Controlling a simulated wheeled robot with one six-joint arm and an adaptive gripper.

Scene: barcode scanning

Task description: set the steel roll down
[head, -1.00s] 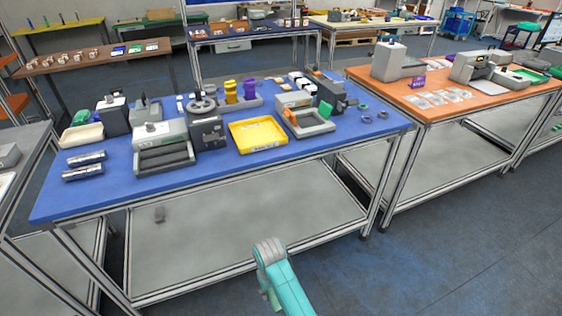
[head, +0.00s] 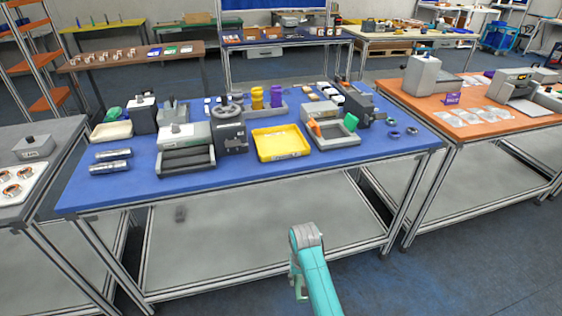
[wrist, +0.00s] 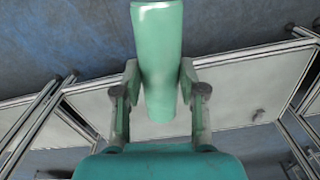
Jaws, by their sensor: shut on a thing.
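In the wrist view, my gripper (wrist: 158,76) is shut on a smooth upright-looking cylinder, the steel roll (wrist: 157,45), which looks pale green there. One finger presses on each side, and its far end points to the top of the picture. Floor and table frames show beyond it, with no surface touching it that I can see. In the head view, my arm is in front of the blue table (head: 235,183), low in the picture; the gripper and held roll cannot be made out clearly. Two silvery rolls, one farther (head: 113,154) and one nearer (head: 110,167), lie at the table's left.
Beside these rolls stand a grey device (head: 186,148) and a yellow tray (head: 281,142). A grey table (head: 62,140) with a white tray of rings stands left. An orange table (head: 440,112) stands right. The blue table's front left is bare.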

